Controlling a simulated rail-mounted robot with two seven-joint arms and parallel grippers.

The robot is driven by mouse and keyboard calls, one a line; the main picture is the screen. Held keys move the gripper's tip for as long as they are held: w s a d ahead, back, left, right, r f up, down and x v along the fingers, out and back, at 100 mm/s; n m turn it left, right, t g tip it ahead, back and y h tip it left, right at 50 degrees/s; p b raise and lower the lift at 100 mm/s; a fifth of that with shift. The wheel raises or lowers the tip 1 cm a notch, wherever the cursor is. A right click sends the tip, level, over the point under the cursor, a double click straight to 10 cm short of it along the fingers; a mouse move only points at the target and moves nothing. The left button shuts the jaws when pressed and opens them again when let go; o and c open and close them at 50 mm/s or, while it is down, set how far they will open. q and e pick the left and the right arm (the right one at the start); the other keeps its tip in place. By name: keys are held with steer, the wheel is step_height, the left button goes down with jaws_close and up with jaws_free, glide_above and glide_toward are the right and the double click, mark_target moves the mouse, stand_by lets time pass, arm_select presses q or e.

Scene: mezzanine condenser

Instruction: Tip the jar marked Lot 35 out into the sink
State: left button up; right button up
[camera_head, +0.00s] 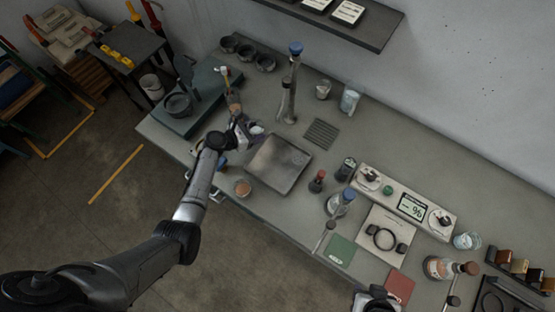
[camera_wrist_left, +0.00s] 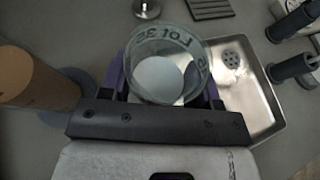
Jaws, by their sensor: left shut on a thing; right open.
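The jar marked Lot 35 (camera_wrist_left: 166,62) is clear glass, with its writing near the rim in the left wrist view. Something pale and round shows inside it. My left gripper (camera_head: 250,132) is shut on this jar, at the left edge of the sink in the head view. The jar's tilt is hard to judge. The sink (camera_head: 279,164) is a shallow square metal basin. It also shows in the left wrist view (camera_wrist_left: 262,112), right of the jar, with its drain visible. My right gripper (camera_head: 376,296) is partly in view at the bottom edge and is open.
A small brown-topped jar (camera_head: 242,188) stands left of the sink.

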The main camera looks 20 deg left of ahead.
stand_by(0.4)
arm_select(q)
steer(key=shift+s+d+r+m+y, duration=0.3)
steer(key=shift+d+m+y, duration=0.15)
steer(key=shift+m, duration=0.15)
steer(key=shift+s+d+f+m+b, duration=0.1)
steer(key=shift+d+f+m+b, duration=0.2)
steer(key=shift+b, duration=0.15)
steer(key=shift+s+d+f+m+t+y+b, duration=0.2)
steer(key=shift+d+m+t+y+b, duration=0.1)
steer(key=shift+m+t+y+b, duration=0.15)
steer(key=shift+d+r, duration=0.2)
steer(key=shift+r, duration=0.05)
steer(key=shift+s+d+r+m+t+y, duration=0.15)
steer(key=shift+d+m+t+y, duration=0.15)
steer(key=shift+m+y, duration=0.15)
steer(key=shift+s+d+f+m+y+b, duration=0.25)
steer(key=shift+s+d+f+m+b, duration=0.25)
steer(key=shift+b, duration=0.55)
steer(key=shift+w+d+r+m, duration=0.1)
steer(key=shift+w+r+m, duration=0.15)
steer(key=shift+m, duration=0.15)
steer(key=shift+s+d+r+m+t+y, duration=0.15)
steer(key=shift+m+t+y, duration=0.15)
steer(key=shift+t+y, duration=0.1)
